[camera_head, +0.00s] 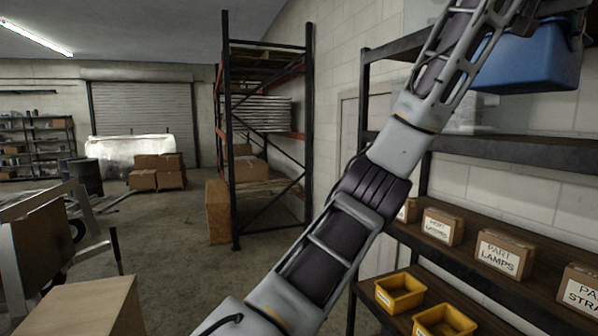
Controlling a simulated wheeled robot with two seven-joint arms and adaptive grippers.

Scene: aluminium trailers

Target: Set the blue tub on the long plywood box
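The blue tub (528,62) is at the upper right, its top cut off by the frame edge. Its underside hangs clear above a dark shelf board. My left arm crosses the view from the bottom centre to the upper right. My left gripper (562,14) is at the tub's rim, partly out of frame, and appears shut on it; the fingertips are not clear. A plywood box (85,306) with a flat, bare top stands at the lower left, cut off by the bottom edge, far from the tub. My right gripper is not in view.
A dark shelf rack (510,148) on the right holds labelled cartons (503,254) and yellow bins (400,292). A metal trailer frame (50,215) stands at the left. A tall rack (232,150) and an upright plywood crate (217,211) stand further back. The middle floor is open.

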